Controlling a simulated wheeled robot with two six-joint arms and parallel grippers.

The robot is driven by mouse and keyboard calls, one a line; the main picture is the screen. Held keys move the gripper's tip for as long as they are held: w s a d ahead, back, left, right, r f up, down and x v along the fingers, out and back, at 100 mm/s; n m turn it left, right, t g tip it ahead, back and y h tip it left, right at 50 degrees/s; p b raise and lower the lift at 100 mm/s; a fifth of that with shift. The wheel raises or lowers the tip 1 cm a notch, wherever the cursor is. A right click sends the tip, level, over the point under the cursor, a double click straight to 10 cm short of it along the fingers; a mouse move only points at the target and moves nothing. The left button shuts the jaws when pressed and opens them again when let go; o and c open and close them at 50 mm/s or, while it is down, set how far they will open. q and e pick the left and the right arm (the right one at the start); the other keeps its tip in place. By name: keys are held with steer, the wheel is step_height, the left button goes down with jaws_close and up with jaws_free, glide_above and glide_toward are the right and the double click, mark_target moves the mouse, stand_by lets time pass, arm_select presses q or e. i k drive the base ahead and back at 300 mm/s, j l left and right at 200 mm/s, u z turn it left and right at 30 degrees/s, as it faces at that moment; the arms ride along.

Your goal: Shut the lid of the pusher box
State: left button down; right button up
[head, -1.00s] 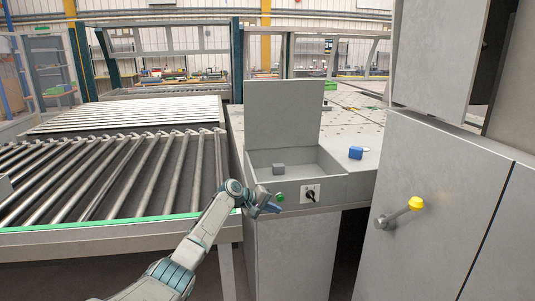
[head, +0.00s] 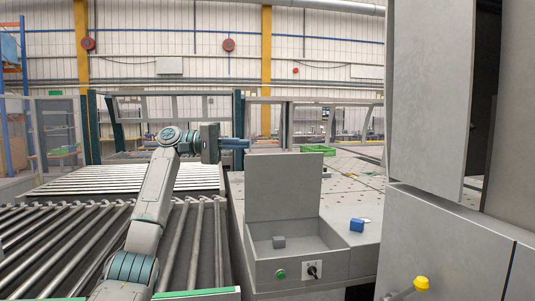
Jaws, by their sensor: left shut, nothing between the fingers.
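The pusher box (head: 345,262) is a grey open-topped box with a green button and a black rotary switch on its front. Its lid (head: 283,188) stands upright at the back edge, open. My left gripper (head: 246,144) is shut and empty, pointing right, raised close to the lid's top left corner in the picture. I cannot tell how far it is from the lid in depth. My right gripper is not in view.
A roller conveyor (head: 60,245) lies to the left of the box. A blue object (head: 357,225) rests on the perforated table (head: 345,178) right of the box. A tall grey cabinet (head: 445,235) with a yellow-knobbed handle (head: 421,283) stands at the right. A green crate (head: 318,149) is farther back.

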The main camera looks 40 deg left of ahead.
mark_target(282, 186)
steer(key=i+j, duration=0.5)
steer(key=j, duration=0.15)
steer(key=i+j, duration=0.5)
steer(key=j, duration=0.15)
steer(key=i+j, duration=0.5)
steer(key=j, duration=0.15)
